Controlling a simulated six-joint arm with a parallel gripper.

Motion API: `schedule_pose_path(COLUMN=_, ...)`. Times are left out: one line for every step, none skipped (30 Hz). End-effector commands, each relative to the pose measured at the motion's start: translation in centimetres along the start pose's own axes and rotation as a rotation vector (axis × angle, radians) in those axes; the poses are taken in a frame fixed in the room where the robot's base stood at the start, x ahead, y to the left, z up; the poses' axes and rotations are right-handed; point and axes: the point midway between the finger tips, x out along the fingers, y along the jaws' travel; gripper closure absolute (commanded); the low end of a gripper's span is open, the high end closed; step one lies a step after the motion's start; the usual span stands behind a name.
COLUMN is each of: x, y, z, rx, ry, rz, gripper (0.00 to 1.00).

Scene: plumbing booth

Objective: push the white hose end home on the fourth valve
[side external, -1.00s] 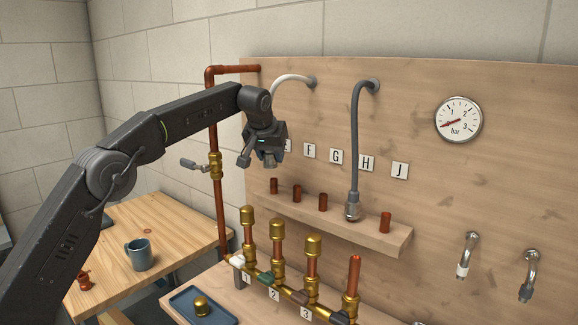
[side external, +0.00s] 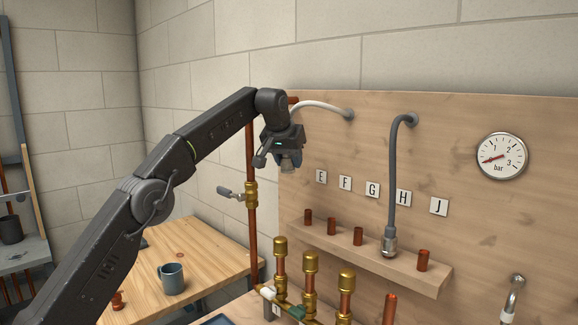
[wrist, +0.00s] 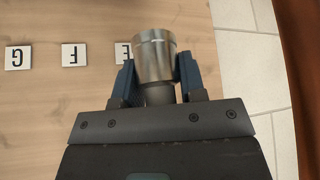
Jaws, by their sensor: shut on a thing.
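My gripper (side external: 290,165) is shut on the metal end fitting of the white hose, high in front of the board. The fitting (wrist: 155,58) shows between the two fingers in the wrist view. The white hose (side external: 318,104) runs from a wall outlet at the top of the board and passes behind my wrist. The fourth valve's bare copper pipe (side external: 390,308) stands upright at the bottom edge of the side view, well below and right of my gripper. Its valve body is out of the picture.
Three brass-capped pipes (side external: 310,262) stand left of the bare pipe. A grey hose (side external: 393,170) hangs down to a shelf (side external: 425,277) with several copper stubs. A vertical copper pipe with a brass valve (side external: 251,196) stands left. A mug (side external: 171,279) sits on the table.

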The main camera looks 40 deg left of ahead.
Motion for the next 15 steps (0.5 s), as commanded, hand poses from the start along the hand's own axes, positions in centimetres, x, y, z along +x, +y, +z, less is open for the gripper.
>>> schedule_pose_path(x=-0.22, y=0.02, z=-0.16, rx=0.000, ry=0.002, rz=0.001, gripper=0.86)
schedule_pose_path(x=-0.33, y=0.02, z=-0.20, rx=0.000, ry=0.001, rz=0.001, gripper=0.86)
schedule_pose_path(x=-0.44, y=0.01, z=-0.26, rx=0.000, ry=0.002, rz=0.001, gripper=0.86)
schedule_pose_path(x=-0.53, y=0.01, z=-0.28, rx=0.000, ry=0.001, rz=0.001, gripper=0.86)
schedule_pose_path(x=-0.59, y=0.00, z=-0.29, rx=0.000, ry=0.000, rz=0.001, gripper=0.86)
schedule_pose_path(x=-0.67, y=0.00, z=-0.31, rx=0.000, ry=0.000, rz=0.001, gripper=0.86)
schedule_pose_path(x=-0.71, y=0.00, z=-0.32, rx=0.000, ry=0.001, rz=0.001, gripper=0.86)
schedule_pose_path(x=-0.73, y=0.00, z=-0.33, rx=0.000, ry=0.001, rz=0.001, gripper=0.86)
schedule_pose_path(x=-0.74, y=0.00, z=-0.32, rx=0.000, ry=0.001, rz=0.001, gripper=0.86)
schedule_pose_path(x=-0.73, y=0.00, z=-0.32, rx=0.000, ry=0.001, rz=0.001, gripper=0.86)
schedule_pose_path(x=-0.73, y=0.00, z=-0.32, rx=0.000, ry=0.001, rz=0.001, gripper=0.86)
schedule_pose_path(x=-0.73, y=0.00, z=-0.32, rx=0.000, ry=0.001, rz=0.001, gripper=0.86)
schedule_pose_path(x=-0.72, y=0.00, z=-0.32, rx=0.000, ry=0.001, rz=0.001, gripper=0.86)
schedule_pose_path(x=-0.72, y=0.00, z=-0.31, rx=0.000, ry=0.000, rz=0.001, gripper=0.86)
schedule_pose_path(x=-0.71, y=0.09, z=-0.29, rx=0.002, ry=0.000, rz=0.002, gripper=0.86)
